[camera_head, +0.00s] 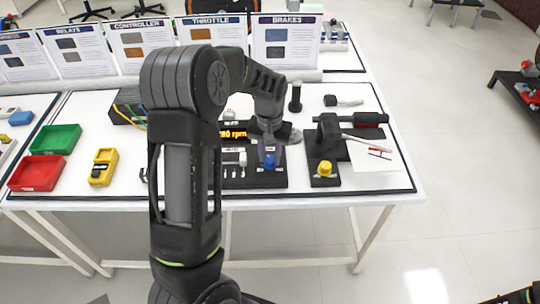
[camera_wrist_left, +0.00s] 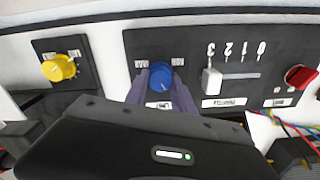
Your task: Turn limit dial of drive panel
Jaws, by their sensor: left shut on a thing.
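The drive panel (camera_head: 240,183) is a black panel with an orange readout ending in "rpm", on the white table. A blue dial (camera_head: 269,161) sits on its right part, and it also shows in the wrist view (camera_wrist_left: 159,76), with a pale pointer mark and small labels on both sides. My left gripper (camera_head: 268,145) reaches down over this dial. In the wrist view its fingers (camera_wrist_left: 160,85) are shut on the blue dial, one on each side. The lower part of the dial is hidden by the gripper.
A white slider (camera_wrist_left: 212,80) with a number scale and a red knob (camera_wrist_left: 300,77) are beside the dial. A separate black block with a yellow knob (camera_head: 325,168) stands to the right. Green (camera_head: 56,139) and red (camera_head: 36,173) trays lie at left. Signs line the back.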

